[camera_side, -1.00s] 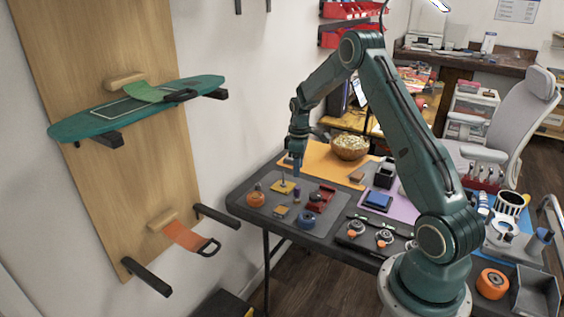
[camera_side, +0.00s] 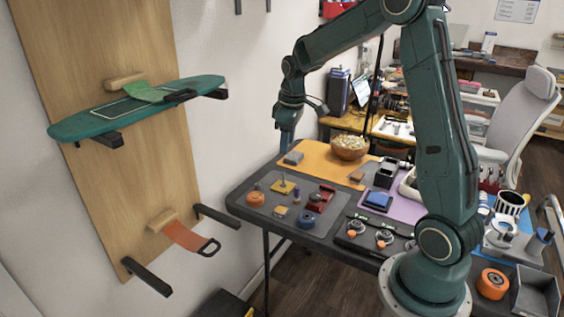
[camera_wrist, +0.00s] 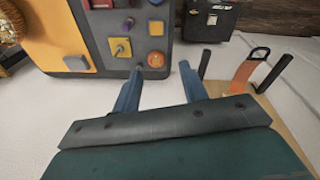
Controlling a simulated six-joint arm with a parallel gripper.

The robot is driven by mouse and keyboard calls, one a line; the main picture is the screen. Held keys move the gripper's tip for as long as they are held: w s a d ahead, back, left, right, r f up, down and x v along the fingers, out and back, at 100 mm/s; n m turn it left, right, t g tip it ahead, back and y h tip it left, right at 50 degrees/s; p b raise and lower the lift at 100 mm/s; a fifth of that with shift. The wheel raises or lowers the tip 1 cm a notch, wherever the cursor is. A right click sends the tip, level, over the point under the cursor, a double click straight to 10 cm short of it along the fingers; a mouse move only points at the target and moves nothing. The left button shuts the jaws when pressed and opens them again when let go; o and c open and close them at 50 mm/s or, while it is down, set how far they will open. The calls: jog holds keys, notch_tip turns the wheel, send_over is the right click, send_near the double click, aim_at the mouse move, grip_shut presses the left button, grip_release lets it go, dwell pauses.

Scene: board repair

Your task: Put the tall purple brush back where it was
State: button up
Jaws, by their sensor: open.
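A small upright purple piece (camera_side: 296,193) stands on the grey mat (camera_side: 322,233) on the table. It also shows from above in the wrist view (camera_wrist: 129,23). It may be the purple brush, but it is too small to tell; no other clear tall purple brush shows. My gripper (camera_side: 286,148) is above the table's far left edge, beyond the purple piece. In the wrist view its two blue fingers (camera_wrist: 161,85) are apart with nothing between them.
A yellow block with a peg (camera_side: 283,187), an orange wheel (camera_side: 255,198), a red vise-like part (camera_side: 321,198) and a blue round part (camera_side: 306,220) lie around it. A grey block (camera_side: 293,158) and a bowl (camera_side: 349,147) sit on the orange mat. A wall board with a skateboard (camera_side: 75,122) stands left.

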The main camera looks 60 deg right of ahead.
jog(key=s+a+r+m+t, duration=0.1)
jog(key=s+a+r+t, duration=0.1)
jog(key=s+a+r, duration=0.5)
jog(key=s+a+r+m+t, duration=0.1)
jog(key=s+a+r, duration=0.3)
jog(key=s+a, duration=0.5)
jog(key=s+a+f+t, duration=0.1)
jog(key=s+a, duration=0.1)
jog(key=s, duration=0.5)
jog(key=shift+s+a+m+y, duration=0.3)
jog(key=shift+a, duration=0.05)
